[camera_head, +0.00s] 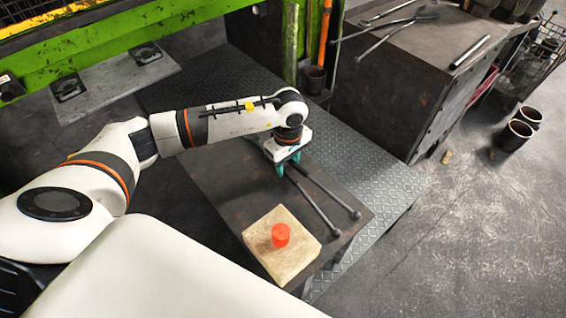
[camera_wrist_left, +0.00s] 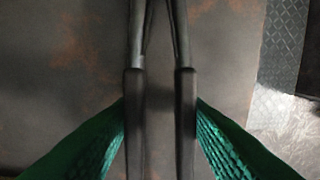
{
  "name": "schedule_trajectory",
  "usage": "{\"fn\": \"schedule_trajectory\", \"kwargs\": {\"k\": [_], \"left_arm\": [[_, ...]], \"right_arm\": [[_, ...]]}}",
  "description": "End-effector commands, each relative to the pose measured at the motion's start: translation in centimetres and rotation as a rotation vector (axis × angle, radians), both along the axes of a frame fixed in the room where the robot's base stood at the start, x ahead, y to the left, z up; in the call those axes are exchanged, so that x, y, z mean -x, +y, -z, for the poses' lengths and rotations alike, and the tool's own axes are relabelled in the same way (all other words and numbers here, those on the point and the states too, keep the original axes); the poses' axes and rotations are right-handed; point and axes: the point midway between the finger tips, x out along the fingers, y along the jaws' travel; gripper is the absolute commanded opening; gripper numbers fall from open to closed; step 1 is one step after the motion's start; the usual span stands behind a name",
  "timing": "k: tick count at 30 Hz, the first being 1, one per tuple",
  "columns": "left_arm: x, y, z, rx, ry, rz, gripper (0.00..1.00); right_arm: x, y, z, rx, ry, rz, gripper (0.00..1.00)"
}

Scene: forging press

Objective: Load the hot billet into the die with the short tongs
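The hot billet (camera_head: 281,235), a short glowing orange-red cylinder, stands upright on a pale square block (camera_head: 262,254) at the near end of a dark steel table. The short tongs (camera_head: 322,200) are at the table's right side, their two dark handles pointing toward the near right. My left gripper (camera_head: 288,163) is low over them, beyond the billet. In the left wrist view its green fingers (camera_wrist_left: 160,110) meet the outer sides of both handles (camera_wrist_left: 134,100), which stay apart with a gap between. The tongs' jaws are hidden in the head view. My right gripper is out of view.
The green press frame (camera_head: 292,40) stands at the back; the die is not clearly visible. A dark bench (camera_head: 400,90) at upper right carries longer tongs (camera_head: 395,38). Pots (camera_head: 515,135) stand on the floor at right. Open floor (camera_head: 480,230) lies right of the table.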

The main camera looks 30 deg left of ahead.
Motion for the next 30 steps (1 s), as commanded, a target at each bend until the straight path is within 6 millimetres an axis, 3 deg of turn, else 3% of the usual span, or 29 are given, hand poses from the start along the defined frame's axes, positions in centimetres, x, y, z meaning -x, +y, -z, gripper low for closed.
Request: {"fn": "schedule_trajectory", "kwargs": {"k": [1, 6, 14, 30], "left_arm": [[0.0, 0.0, 0.0, -0.001, 0.000, 0.000, 0.23], [0.0, 0.0, 0.0, -0.001, 0.000, 0.000, 0.00], [-0.1, 0.0, -0.7, 0.000, -0.003, 0.000, 0.00], [-0.1, 0.0, -5.8, -0.001, -0.004, 0.001, 0.00]], "right_arm": [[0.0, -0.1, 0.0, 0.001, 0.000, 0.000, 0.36], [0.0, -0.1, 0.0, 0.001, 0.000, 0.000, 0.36], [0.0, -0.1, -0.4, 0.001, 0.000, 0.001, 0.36], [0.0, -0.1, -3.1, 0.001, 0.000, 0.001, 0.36]]}}
